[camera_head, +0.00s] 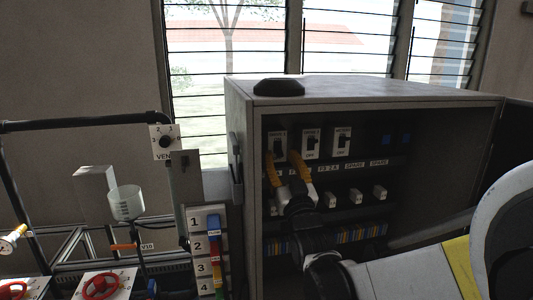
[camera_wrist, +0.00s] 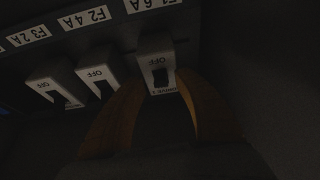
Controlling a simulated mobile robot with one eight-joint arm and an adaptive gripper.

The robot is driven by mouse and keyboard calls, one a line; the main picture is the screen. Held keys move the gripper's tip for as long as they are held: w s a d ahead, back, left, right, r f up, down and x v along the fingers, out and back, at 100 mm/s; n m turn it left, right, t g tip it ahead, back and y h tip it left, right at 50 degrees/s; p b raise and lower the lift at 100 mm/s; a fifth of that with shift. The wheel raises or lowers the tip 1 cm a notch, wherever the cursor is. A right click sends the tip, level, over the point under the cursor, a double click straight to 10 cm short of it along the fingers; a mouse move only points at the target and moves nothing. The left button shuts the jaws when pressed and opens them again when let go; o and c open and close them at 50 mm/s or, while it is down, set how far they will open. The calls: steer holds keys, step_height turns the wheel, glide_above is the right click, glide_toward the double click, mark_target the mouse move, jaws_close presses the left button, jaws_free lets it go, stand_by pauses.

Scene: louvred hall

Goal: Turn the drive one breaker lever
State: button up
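A row of white breakers with dark levers is inside the open grey cabinet. The leftmost breaker (camera_head: 278,141) in the head view is the rightmost breaker (camera_wrist: 158,62) in the upside-down wrist view.
Two more breakers (camera_head: 311,144) (camera_head: 343,140) stand to the right, close to one finger. White fuse holders (camera_head: 355,196) and coloured terminals (camera_head: 365,231) are below. The cabinet's side wall (camera_head: 241,150) is close on the left. A panel with red valve wheels (camera_head: 101,286) stands outside, lower left.

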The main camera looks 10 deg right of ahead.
steer(key=shift+x, duration=0.75)
